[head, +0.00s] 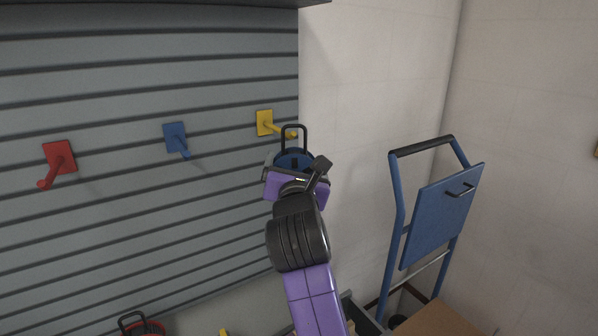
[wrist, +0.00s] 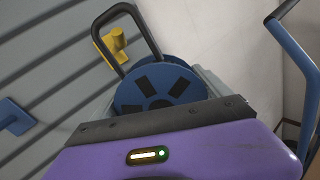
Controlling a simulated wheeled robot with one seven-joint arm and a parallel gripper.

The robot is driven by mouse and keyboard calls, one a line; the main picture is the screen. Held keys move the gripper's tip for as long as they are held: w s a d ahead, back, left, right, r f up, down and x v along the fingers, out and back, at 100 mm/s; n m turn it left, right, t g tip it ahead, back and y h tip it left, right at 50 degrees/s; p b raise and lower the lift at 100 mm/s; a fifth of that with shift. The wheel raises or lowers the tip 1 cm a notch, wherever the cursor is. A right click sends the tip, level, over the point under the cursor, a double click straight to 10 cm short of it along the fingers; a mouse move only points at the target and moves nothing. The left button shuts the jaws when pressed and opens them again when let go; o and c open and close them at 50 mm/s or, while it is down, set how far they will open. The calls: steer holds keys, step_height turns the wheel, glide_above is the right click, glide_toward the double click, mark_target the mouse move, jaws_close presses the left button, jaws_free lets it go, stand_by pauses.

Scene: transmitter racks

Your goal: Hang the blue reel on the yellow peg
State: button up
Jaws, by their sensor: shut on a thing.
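The blue reel (wrist: 160,88) has a black loop handle (wrist: 124,30) standing up from it. In the head view the reel (head: 292,158) is mostly hidden behind my gripper (head: 297,180), which is shut on it. In the head view the handle overlaps the peg's tip. In the wrist view the yellow peg (wrist: 112,43) shows beside and partly through the handle loop; I cannot tell whether the handle is around it or touching it.
A blue peg (head: 176,139) and a red peg (head: 58,162) are on the slatted wall to the left. A blue hand truck (head: 437,215) stands at the right.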

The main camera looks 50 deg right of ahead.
steer(key=shift+w+d+f+b, duration=0.15)
steer(key=shift+w+d, duration=0.05)
steer(key=shift+w, duration=0.45)
steer(key=shift+w+d+f+b, duration=0.1)
steer(key=shift+w+d, duration=0.05)
steer(key=shift+w, duration=0.5)
steer(key=shift+w+d+f+b, duration=0.15)
steer(key=shift+w+d, duration=0.05)
steer(key=shift+w, duration=0.45)
steer(key=shift+f, duration=0.15)
steer(key=o, duration=1.6)
steer(key=shift+o, duration=0.2)
steer(key=shift+f, duration=0.1)
steer(key=b+v, duration=0.1)
steer(key=v, duration=0.6)
steer(key=shift+s+a, duration=0.25)
